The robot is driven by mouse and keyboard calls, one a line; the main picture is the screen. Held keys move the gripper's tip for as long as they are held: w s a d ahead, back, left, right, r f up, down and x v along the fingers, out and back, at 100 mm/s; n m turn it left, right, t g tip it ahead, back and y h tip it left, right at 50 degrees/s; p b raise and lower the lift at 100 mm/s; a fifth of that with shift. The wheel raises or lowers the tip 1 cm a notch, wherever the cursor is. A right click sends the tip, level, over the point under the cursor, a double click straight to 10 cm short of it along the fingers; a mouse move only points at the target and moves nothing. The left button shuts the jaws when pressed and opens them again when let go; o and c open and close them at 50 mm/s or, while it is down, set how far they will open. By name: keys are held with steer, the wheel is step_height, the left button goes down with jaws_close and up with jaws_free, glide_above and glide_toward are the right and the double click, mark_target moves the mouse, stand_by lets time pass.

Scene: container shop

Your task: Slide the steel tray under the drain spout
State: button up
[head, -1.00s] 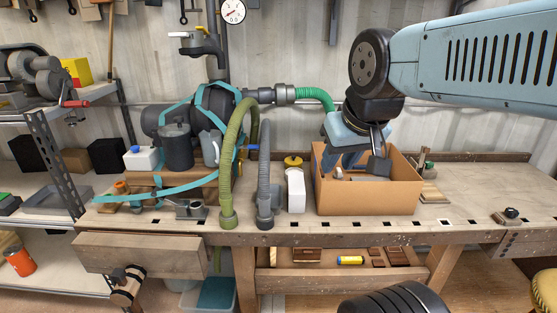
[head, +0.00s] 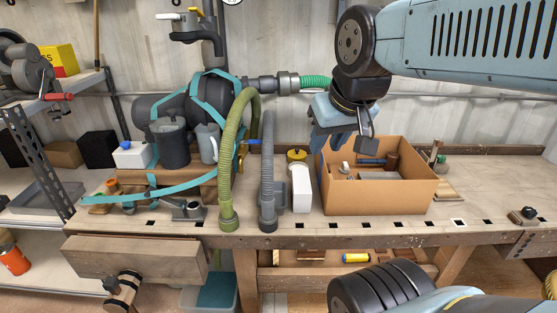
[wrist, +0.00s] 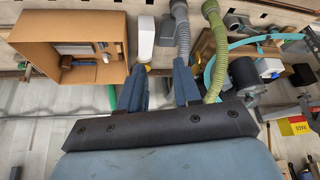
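A grey, steel-looking tray (head: 62,196) lies on the shelf at the left of the head view. Which part is the drain spout is not certain; a small brass tap with a blue lever (head: 243,150) sits on the right end of the dark strapped drum (head: 208,105), partly behind the green hose. My gripper (head: 340,138) is above the back left of the cardboard box, well right of drum and tray. In the wrist view my gripper (wrist: 160,72) has its two blue fingers apart, with nothing between them.
The cardboard box (head: 385,198) holds several loose parts. A white bottle (head: 301,188), a grey hose (head: 267,185) and a green hose (head: 228,180) stand between the box and the drum. The bench top right of the box (head: 475,195) is mostly clear.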

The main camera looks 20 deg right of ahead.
steer(key=shift+w, duration=0.15)
steer(key=w+d+f+m+g, duration=0.1)
steer(key=w+f, duration=0.3)
steer(key=w, duration=0.4)
steer(key=w+f+m+g, duration=0.1)
steer(key=w+f+g, duration=0.15)
steer(key=w, duration=0.45)
steer(key=w+f+g, duration=0.1)
steer(key=w+f, duration=0.4)
steer(key=f, duration=0.3)
steer(key=w+d+f+m+y, duration=0.1)
steer(key=w+f, duration=0.5)
steer(key=f, duration=0.1)
steer(key=shift+w+f+m+g, duration=0.15)
steer(key=shift+f+m+g, duration=0.15)
steer(key=shift+f+g, duration=0.05)
steer(key=shift+d, duration=0.1)
